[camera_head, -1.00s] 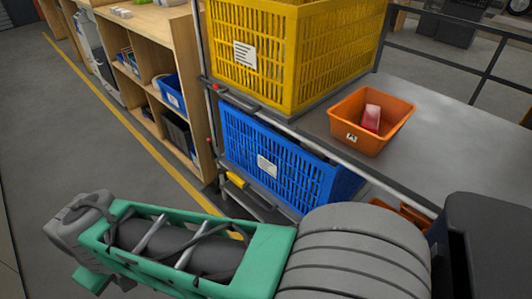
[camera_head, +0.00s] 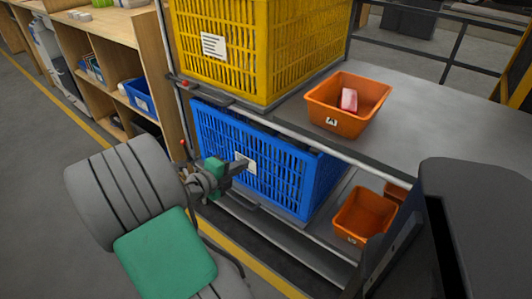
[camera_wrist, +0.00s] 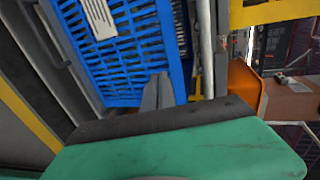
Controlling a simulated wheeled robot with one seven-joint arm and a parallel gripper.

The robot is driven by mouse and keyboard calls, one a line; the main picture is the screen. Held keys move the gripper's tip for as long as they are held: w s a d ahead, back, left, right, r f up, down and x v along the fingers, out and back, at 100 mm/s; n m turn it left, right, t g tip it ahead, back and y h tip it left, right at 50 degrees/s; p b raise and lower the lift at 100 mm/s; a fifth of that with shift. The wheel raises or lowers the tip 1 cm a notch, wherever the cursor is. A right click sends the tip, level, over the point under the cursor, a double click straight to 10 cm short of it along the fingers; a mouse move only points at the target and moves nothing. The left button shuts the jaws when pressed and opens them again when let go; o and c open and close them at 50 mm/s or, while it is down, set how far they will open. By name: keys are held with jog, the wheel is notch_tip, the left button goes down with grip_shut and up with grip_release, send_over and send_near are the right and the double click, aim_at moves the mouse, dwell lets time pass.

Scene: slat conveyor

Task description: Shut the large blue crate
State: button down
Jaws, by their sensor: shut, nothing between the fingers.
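The large blue crate (camera_head: 300,165), with slatted walls and a white label, sits on the lower level under the table top. I cannot tell how far its front stands out from the rack. My gripper (camera_head: 242,165) is shut and empty, with its fingertips at the crate's front by the label. I cannot tell whether they touch it. In the wrist view the shut fingers (camera_wrist: 158,90) lie over the lower part of the blue crate's slatted wall (camera_wrist: 125,75), below the label.
A large yellow crate (camera_head: 300,45) stands above the blue one. An orange bin (camera_head: 345,122) holding a pinkish-red object is on the table top. Another orange bin (camera_head: 365,215) is on the lower level at right. A wooden shelf (camera_head: 115,60) stands at left; floor in front is open.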

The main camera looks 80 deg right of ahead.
send_near(273, 148)
jog(key=x, duration=0.5)
jog(key=shift+f, duration=0.25)
jog(key=shift+s+d, duration=0.25)
jog(key=shift+d, duration=0.45)
